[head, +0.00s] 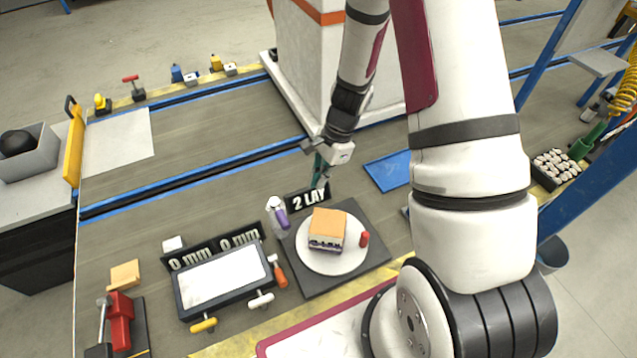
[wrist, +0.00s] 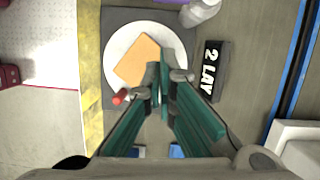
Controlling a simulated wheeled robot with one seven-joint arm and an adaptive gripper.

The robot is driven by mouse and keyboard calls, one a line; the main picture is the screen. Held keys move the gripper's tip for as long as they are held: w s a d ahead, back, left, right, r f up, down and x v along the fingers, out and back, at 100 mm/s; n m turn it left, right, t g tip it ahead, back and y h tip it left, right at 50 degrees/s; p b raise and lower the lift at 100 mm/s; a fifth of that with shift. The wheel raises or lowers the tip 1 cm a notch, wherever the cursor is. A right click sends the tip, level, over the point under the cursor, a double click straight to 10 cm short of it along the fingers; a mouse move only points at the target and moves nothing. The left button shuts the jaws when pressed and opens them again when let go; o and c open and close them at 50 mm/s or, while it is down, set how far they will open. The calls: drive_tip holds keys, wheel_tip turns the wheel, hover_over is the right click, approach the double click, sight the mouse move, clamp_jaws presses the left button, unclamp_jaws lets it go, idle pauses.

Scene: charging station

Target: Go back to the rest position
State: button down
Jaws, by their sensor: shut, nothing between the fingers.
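My gripper (head: 319,180) is over the table, just behind the sign reading "2 LAY" in the head view. Its green fingers are together and empty; they also show in the wrist view (wrist: 162,88). In the wrist view the fingertips appear over the edge of the white round plate (head: 344,254) and the orange-topped block (head: 327,224). The block shows a dark and white layered side and stands on the plate. The plate rests on a dark square mat (head: 304,284). My arm reaches in from the right of the head view.
A small red cylinder (head: 364,239) lies at the plate's right. A bottle with a purple part (head: 277,216) and the "2 LAY" sign (head: 308,198) stand behind. A framed white panel (head: 222,278) is at left, a blue tray (head: 388,171) at right, a large white box (head: 310,60) behind.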

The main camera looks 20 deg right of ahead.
idle(0.4)
drive_tip(key=s+a+r+n+t, duration=0.15)
drive_tip(key=r+n, duration=0.25)
drive_tip(key=r, duration=0.6)
drive_tip(key=s+a+r+n, duration=0.2)
drive_tip(key=r+n, duration=0.2)
drive_tip(key=r, duration=0.7)
drive_tip(key=s+r+n+t+h, duration=0.3)
drive_tip(key=s+r+n, duration=0.6)
drive_tip(key=s+r, duration=0.4)
drive_tip(key=s, duration=0.2)
drive_tip(key=shift+s+d+r+h, duration=0.15)
drive_tip(key=shift+s+d+h, duration=0.15)
drive_tip(key=shift+s, duration=0.1)
